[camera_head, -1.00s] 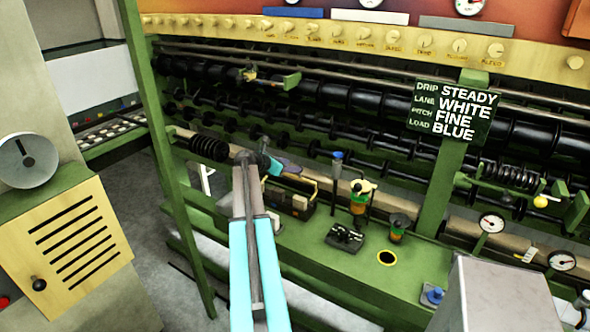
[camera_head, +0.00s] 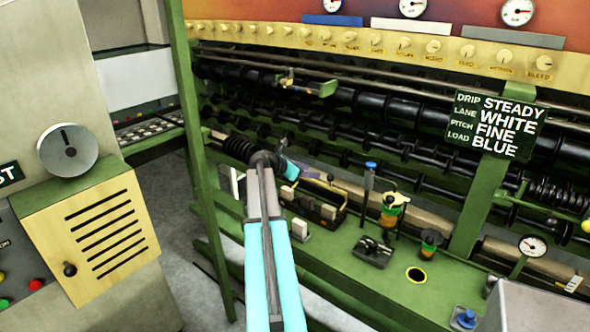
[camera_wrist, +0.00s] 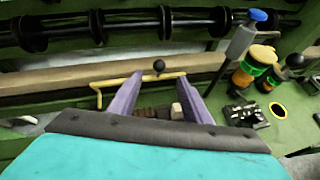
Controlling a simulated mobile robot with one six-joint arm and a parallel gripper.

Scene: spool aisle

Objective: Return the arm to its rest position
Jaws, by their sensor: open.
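My arm (camera_head: 262,215) reaches up from the bottom of the head view, with a grey and teal forearm and a dark wrist joint. My gripper (camera_wrist: 160,80) shows two purple fingers, spread apart with nothing held between them in the wrist view. In the head view, a purple finger (camera_head: 308,173) and the teal hand point right, over the dark caddy (camera_head: 332,222) on the green bench. The caddy holds small pale and brown blocks, and its yellow handle (camera_wrist: 102,84) shows around the fingers in the wrist view. Part of the gripper is hidden behind its own hand.
A blue-topped post (camera_head: 368,190), a yellow-topped spool stand (camera_head: 391,212) and a black clamp block (camera_head: 372,251) stand right of the caddy. A green upright (camera_head: 203,170) rises left of my arm. Black rollers (camera_head: 400,140) run behind. A cream cabinet (camera_head: 92,248) stands left.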

